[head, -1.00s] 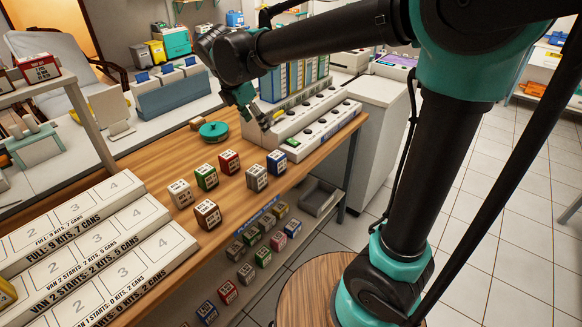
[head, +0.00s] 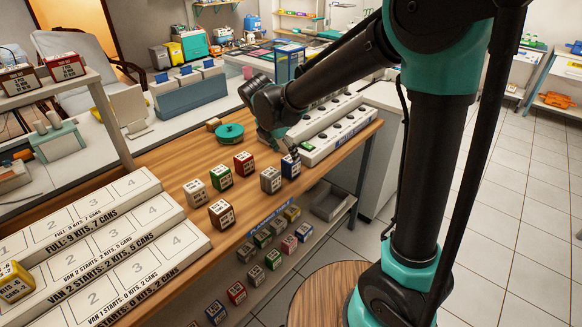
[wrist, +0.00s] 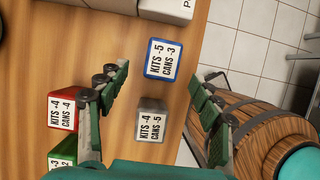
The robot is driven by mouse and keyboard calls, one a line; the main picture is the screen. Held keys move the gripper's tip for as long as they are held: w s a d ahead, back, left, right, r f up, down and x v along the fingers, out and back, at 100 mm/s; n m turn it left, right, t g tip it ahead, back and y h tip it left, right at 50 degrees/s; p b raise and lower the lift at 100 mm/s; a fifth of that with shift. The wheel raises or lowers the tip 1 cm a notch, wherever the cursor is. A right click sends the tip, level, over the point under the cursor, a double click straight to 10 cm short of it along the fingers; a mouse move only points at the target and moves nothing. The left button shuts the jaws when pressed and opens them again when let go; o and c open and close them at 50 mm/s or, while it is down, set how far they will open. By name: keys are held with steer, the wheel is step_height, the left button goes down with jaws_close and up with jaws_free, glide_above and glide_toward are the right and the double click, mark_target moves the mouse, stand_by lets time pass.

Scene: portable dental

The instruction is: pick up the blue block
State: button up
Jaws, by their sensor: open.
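The blue block (head: 291,167), with a white label reading "KITS -5 CANS -3", sits on the wooden table near its front edge, right of a grey block (head: 271,180). In the wrist view the blue block (wrist: 164,60) lies ahead, in line with the gap between my fingers. My gripper (wrist: 158,80) is open and empty, with one green-padded finger on each side of the picture. In the head view my gripper (head: 285,148) is just above and behind the blue block, partly hiding its top. Whether a finger touches it I cannot tell.
The grey block (wrist: 151,120) stands close to the blue one. Red (head: 244,163), green (head: 221,177), white (head: 195,192) and brown (head: 221,214) blocks stand to the left. A white rack (head: 340,135) is behind. More blocks sit on a lower shelf.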

steer(key=shift+w+d+x, duration=0.15)
steer(key=shift+d+x, duration=0.05)
steer(key=shift+x, duration=1.15)
steer(key=shift+w+d+x, duration=0.1)
steer(key=shift+d+x, duration=0.05)
steer(key=shift+x, duration=1.2)
steer(key=shift+r, duration=0.2)
steer(key=shift+c, duration=0.3)
steer(key=c, duration=1.2)
steer(key=shift+c, duration=0.2)
steer(key=shift+r, duration=0.1)
